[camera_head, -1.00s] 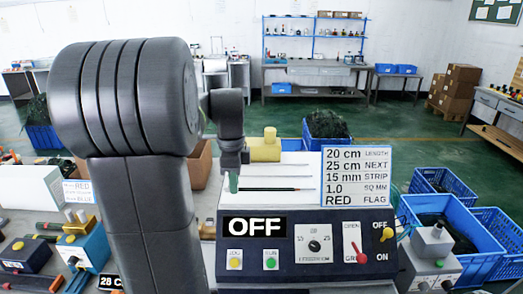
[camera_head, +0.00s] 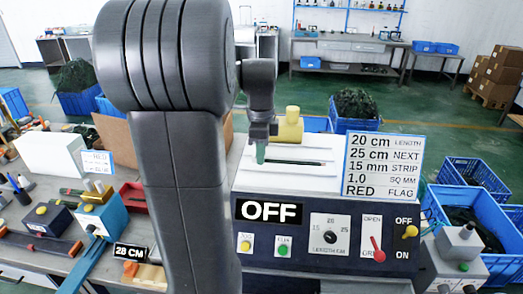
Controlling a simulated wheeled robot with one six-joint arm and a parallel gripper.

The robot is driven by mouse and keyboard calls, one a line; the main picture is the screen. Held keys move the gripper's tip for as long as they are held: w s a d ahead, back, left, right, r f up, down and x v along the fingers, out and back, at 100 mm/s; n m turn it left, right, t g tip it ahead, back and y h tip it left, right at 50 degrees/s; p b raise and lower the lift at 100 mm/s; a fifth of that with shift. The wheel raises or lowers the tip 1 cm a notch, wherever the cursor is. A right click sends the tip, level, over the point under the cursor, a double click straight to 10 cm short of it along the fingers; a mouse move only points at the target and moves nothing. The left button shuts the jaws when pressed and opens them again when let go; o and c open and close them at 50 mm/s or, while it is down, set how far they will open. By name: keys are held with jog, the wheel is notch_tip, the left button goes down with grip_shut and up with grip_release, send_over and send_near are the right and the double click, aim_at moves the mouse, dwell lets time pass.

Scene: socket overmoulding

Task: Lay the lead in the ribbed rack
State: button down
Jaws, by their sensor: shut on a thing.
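My gripper (camera_head: 261,153) is above the white sloping top of the grey machine, its green fingertips pointing down. It is shut on the lead (camera_head: 295,162), a thin dark line running right from the fingertips over the white top. The lead's left part is hidden by my gripper and arm. I cannot tell whether the lead touches the surface. I cannot make out the ribbed rack for certain in this view.
The machine's front panel (camera_head: 290,238) shows OFF, buttons and levers. A card (camera_head: 384,164) stands at its right and a yellow cylinder (camera_head: 288,127) behind. Blue crates (camera_head: 468,215) stand at right. A white box (camera_head: 50,155) and tools crowd the left bench.

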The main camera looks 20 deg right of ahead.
aim_at(261, 179)
jog(key=shift+f+b, duration=1.6)
jog(key=shift+f, duration=1.4)
jog(key=c, duration=1.3)
grip_release()
jog(key=shift+o, duration=0.2)
jog(key=shift+r, duration=0.15)
notch_tip(261, 179, up, 14)
jog(key=shift+f+b, duration=0.2)
jog(key=shift+b, duration=0.15)
jog(key=shift+f, duration=0.15)
